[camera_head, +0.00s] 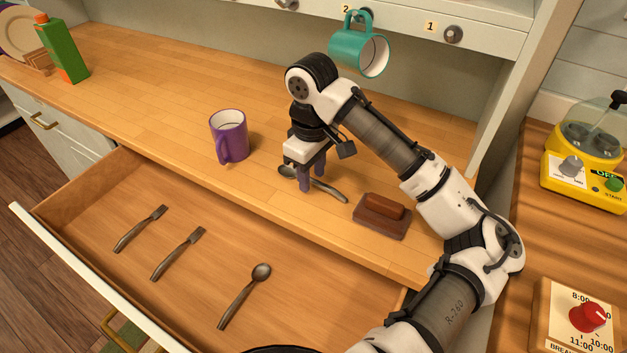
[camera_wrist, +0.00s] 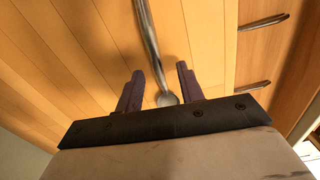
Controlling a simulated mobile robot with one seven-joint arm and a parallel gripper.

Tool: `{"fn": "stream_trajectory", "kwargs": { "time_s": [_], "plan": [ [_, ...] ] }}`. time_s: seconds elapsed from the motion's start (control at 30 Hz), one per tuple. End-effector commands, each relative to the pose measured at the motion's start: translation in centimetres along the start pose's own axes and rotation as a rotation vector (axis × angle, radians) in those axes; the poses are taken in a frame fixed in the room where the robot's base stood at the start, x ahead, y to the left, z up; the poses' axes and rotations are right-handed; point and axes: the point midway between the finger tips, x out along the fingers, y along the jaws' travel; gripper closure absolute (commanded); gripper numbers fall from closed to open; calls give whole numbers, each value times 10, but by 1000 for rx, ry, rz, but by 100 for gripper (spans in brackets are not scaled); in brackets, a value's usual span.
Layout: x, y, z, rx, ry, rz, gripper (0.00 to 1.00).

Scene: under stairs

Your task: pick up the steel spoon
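A steel spoon (camera_head: 330,190) lies on the wooden counter (camera_head: 270,115) near its front edge, bowl to the left, handle to the right. My gripper (camera_head: 311,184) is over this spoon, fingers pointing down and hiding part of it. In the wrist view my gripper (camera_wrist: 160,70) is open. The spoon (camera_wrist: 150,45) runs lengthwise through the gap between the fingers, its bowl near the gripper's base, with space on both sides. I cannot tell how high the fingertips are above the counter. A second spoon (camera_head: 245,293) lies in the open drawer (camera_head: 100,195).
A purple mug (camera_head: 229,137) stands left of my gripper. A brown block on a base (camera_head: 382,214) sits close by the spoon's handle end. Two forks (camera_head: 140,228) (camera_head: 178,253) lie in the drawer. A teal mug (camera_head: 358,50) hangs behind my arm.

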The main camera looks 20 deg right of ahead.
Motion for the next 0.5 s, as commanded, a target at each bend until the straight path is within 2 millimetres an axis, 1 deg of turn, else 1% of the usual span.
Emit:
{"fn": "stream_trajectory", "kwargs": {
  "time_s": [0.1,0.3,0.37,0.5],
  "plan": [
    [6,0,0,0,1,1,62],
    [7,0,0,0,0,2,62],
    [7,0,0,0,0,2,69],
    [7,0,0,0,0,2,87]
  ]
}}
